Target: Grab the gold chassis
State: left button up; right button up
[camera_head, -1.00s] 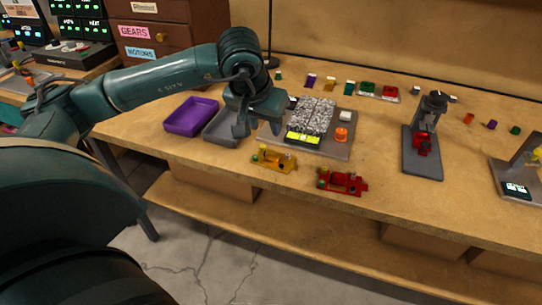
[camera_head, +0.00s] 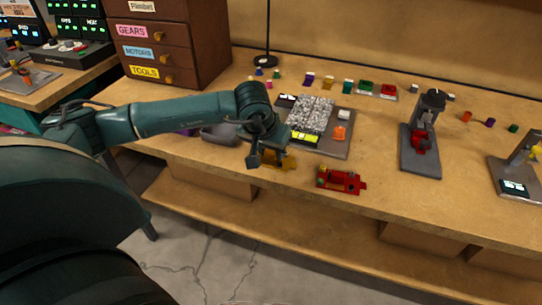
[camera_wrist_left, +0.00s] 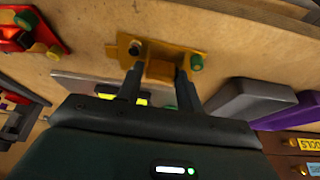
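The gold chassis (camera_head: 287,161) lies near the table's front edge, partly hidden behind my left gripper (camera_head: 266,159). In the left wrist view the gold chassis (camera_wrist_left: 160,58) lies just beyond the fingertips, with a green knob at its right end and a dark knob near its left. My left gripper (camera_wrist_left: 159,75) is open there, its two fingers apart with part of the chassis showing between them. I cannot tell whether the fingers touch it. My right gripper is not in view.
A red chassis (camera_head: 340,180) lies just right of the gold one. Behind stands a grey board (camera_head: 335,148) with a textured panel and an orange part. A grey stand (camera_head: 420,165) holds another red piece farther right.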

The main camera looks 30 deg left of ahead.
pick_arm(q)
jog(key=c, duration=0.6)
jog(key=shift+r, duration=0.1)
jog(key=shift+c, duration=0.2)
